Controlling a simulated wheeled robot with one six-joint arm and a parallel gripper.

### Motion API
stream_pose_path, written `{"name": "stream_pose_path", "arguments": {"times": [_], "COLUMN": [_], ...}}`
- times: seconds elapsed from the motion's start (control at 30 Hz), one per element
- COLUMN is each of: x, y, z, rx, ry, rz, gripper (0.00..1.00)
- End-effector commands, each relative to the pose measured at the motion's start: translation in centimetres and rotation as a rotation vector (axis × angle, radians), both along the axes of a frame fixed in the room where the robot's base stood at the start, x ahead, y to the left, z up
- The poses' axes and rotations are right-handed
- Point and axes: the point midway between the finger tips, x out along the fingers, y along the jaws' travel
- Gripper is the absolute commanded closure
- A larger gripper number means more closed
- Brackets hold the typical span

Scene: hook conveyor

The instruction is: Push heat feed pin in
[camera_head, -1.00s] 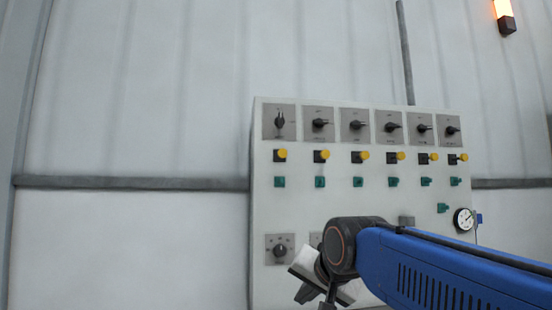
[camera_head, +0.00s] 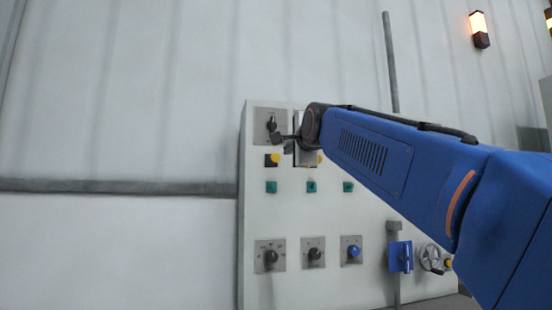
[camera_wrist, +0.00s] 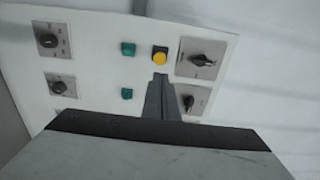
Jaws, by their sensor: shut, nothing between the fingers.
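The grey-white control cabinet (camera_head: 330,215) carries a row of yellow pins on black blocks. No label is readable, so I cannot tell which is the heat feed pin. My gripper (camera_head: 279,140) is shut and empty, at the upper left of the cabinet near the leftmost pin. In the wrist view, the tip of my gripper (camera_wrist: 160,78) is just below the yellow pin (camera_wrist: 160,58) in the picture; I cannot tell whether they touch. The neighbouring pin is hidden behind the gripper.
Rotary switches (camera_head: 270,125) sit above the pins, green buttons (camera_head: 271,187) below, and knobs (camera_head: 271,256) lower down. My arm hides the cabinet's upper right. A lit lamp (camera_head: 478,23) hangs high.

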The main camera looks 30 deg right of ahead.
Motion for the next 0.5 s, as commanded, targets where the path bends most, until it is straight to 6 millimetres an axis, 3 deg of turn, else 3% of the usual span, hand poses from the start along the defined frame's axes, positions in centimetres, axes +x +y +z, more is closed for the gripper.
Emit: {"name": "stream_pose_path", "arguments": {"times": [0.27, 0.5], "x": [0.5, 3.7], "y": [-0.1, -1.0], "z": [-0.1, -0.1], "rx": [0.0, -0.001], "ry": [0.002, 0.003], "rz": [0.0, 0.0], "gripper": [1.0, 1.0]}}
